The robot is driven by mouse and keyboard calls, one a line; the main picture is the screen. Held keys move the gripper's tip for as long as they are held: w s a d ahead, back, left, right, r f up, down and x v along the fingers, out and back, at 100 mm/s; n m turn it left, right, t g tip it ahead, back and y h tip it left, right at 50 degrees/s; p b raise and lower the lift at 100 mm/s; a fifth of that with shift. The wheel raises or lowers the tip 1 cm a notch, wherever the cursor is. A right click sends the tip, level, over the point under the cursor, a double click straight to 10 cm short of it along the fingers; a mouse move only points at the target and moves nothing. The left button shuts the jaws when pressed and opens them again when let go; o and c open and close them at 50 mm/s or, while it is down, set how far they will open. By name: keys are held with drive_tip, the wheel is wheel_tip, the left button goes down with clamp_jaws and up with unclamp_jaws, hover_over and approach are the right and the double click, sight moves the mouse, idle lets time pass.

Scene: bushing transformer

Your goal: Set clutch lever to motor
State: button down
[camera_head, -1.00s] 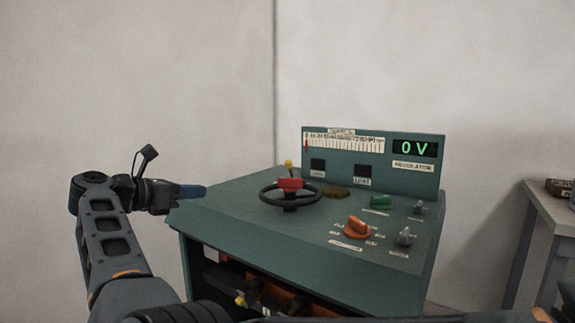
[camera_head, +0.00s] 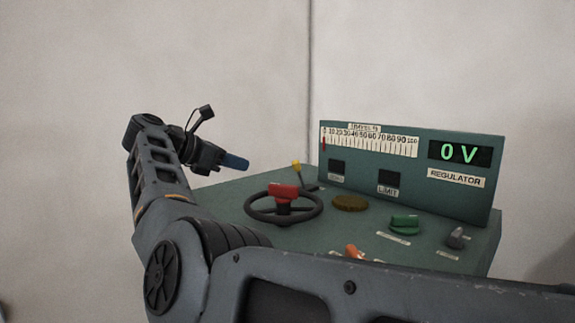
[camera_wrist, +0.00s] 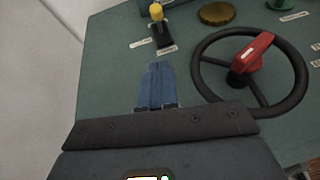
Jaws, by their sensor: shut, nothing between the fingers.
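A small lever with a yellow knob (camera_head: 296,166) stands on the green console top, behind the handwheel and in front of the upright panel. It also shows in the wrist view, where the yellow knob (camera_wrist: 156,12) sits on a dark base between two small white labels, too small to read. My gripper (camera_head: 240,162) is shut and empty, its blue fingers above the left part of the console, left of the lever and apart from it. In the wrist view the blue fingertips (camera_wrist: 155,68) lie below the lever's base, pointing toward it.
A black handwheel (camera_head: 283,208) with a red handle stands right of my fingers. Beyond it are a brass disc (camera_head: 350,203), a green knob (camera_head: 405,224), a grey knob and an orange knob. The upright panel (camera_head: 410,160) reads 0 V. A wall stands behind.

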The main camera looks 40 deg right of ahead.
drive_tip(key=shift+d, duration=0.1)
approach(293, 166)
drive_tip(key=f, duration=0.2)
drive_tip(key=d+f, duration=0.1)
drive_tip(key=f, duration=0.1)
drive_tip(key=shift+w+d+f, duration=0.15)
drive_tip(key=d, duration=0.3)
drive_tip(key=shift+s+d+r, duration=0.15)
drive_tip(key=shift+s+r, duration=0.05)
drive_tip(key=shift+r, duration=0.2)
drive_tip(key=shift+d+r, duration=0.2)
drive_tip(key=shift+d, duration=0.3)
drive_tip(key=shift+s+d+r+p, duration=0.1)
drive_tip(key=shift+s+r+p, duration=0.1)
drive_tip(key=shift+p, duration=0.35)
drive_tip(key=shift+d, duration=0.1)
drive_tip(key=shift+w+y, duration=0.15)
drive_tip(key=shift+y, duration=0.15)
drive_tip(key=shift+r+p, duration=0.1)
drive_tip(key=shift+p, duration=0.25)
